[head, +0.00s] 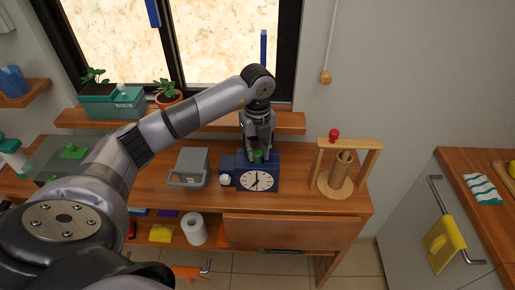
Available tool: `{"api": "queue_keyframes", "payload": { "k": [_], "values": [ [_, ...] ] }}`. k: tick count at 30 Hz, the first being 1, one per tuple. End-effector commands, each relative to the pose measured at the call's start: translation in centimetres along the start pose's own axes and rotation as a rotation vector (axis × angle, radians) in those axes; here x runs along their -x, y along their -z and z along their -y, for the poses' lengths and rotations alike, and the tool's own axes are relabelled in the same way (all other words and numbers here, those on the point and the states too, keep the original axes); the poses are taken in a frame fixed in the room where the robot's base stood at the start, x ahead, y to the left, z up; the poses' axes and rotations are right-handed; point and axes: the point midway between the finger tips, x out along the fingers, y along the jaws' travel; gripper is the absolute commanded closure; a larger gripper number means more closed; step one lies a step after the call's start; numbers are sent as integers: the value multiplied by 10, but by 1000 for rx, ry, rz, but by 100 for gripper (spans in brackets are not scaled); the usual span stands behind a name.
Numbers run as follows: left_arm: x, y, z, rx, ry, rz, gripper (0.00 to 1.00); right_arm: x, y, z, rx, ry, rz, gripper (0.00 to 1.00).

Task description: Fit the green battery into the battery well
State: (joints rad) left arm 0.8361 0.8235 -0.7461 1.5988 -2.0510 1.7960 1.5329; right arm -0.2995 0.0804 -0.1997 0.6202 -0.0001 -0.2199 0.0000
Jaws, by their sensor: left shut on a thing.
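The green battery (258,156) is upright between the fingers of my left gripper (258,147), at the top of a blue clock (240,161) with a white dial. My left gripper points down from above and is shut on the battery. The battery well is hidden or too small to make out; the battery's lower end meets the clock's top in this view, and I cannot tell if it is inside an opening. My right gripper is not in view.
A grey box with a handle (189,167) stands left of the clock. A wooden frame with a red knob (334,135) stands to the right. A window ledge (288,122) with plants is behind. A paper roll (193,229) is on the lower shelf.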

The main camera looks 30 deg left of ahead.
Motion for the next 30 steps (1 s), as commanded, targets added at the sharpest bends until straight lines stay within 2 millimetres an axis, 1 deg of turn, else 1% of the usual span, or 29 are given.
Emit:
{"api": "queue_keyframes", "payload": {
  "k": [5,8,9,18,26,28,30],
  "values": [
    [0,0,0,0,1,0,100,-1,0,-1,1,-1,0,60],
    [-3,0,0,0,0,0,100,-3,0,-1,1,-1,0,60],
    [-3,0,0,0,1,0,75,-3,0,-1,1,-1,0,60],
    [-2,0,0,0,0,0,56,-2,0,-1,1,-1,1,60],
    [-2,0,0,0,0,0,56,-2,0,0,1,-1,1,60],
    [2,0,0,0,1,0,56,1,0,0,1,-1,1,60],
    [6,-1,1,1,2,2,56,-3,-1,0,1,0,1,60]
  ]
}}
